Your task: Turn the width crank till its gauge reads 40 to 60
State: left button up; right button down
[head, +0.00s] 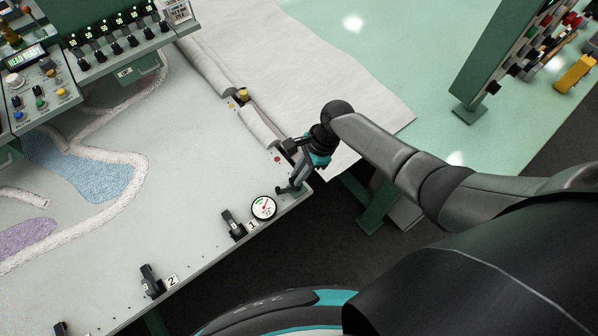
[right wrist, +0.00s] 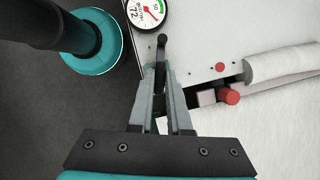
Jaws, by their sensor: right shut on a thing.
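The width gauge (head: 263,207) is a round white dial at the table's front corner, also at the top edge of the right wrist view (right wrist: 147,12). Its red needle appears to lie clockwise past the green band. The digits in the wrist view look like 72, but they are small and turned. My right gripper (head: 294,184) is beside the gauge at the corner. In the right wrist view its fingers (right wrist: 160,70) are shut on the dark crank handle (right wrist: 162,42), whose rounded end shows beyond the fingertips. The rest of the crank is mostly hidden. My left gripper is not in view.
Black clamps (head: 232,225) with number tags line the table's front edge. A rolled cloth (head: 258,128) lies behind my right gripper; a red knob (right wrist: 230,96) shows beside it. A control panel (head: 118,40) stands at upper left. Dark floor is open in front.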

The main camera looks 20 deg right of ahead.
jog(key=shift+n+g, duration=0.4)
jog(key=shift+n, duration=0.5)
jog(key=n+g, duration=0.1)
jog(key=n, duration=0.1)
jog(key=shift+w+n+b, duration=0.1)
jog(key=shift+n+b, duration=0.3)
jog(key=n+g+b, duration=0.1)
jog(key=n, duration=0.1)
jog(key=n+h, duration=0.1)
jog(key=n, duration=0.2)
jog(key=shift+w+a+g+h+b, duration=0.1)
jog(key=shift+a+g+h+b, duration=0.05)
jog(key=shift+g+h+b, duration=0.2)
jog(key=n, duration=0.2)
jog(key=n+h+b, duration=0.1)
jog(key=n, duration=0.2)
jog(key=shift+a+g+h, duration=0.1)
jog(key=shift+g+h, duration=0.15)
jog(key=shift+g, duration=0.1)
jog(key=shift+n+h+b, duration=0.3)
jog(key=shift+n+h, duration=0.4)
jog(key=shift+n, duration=1.1)
jog(key=c, duration=0.9)
grip_release()
jog(key=shift+o, duration=0.2)
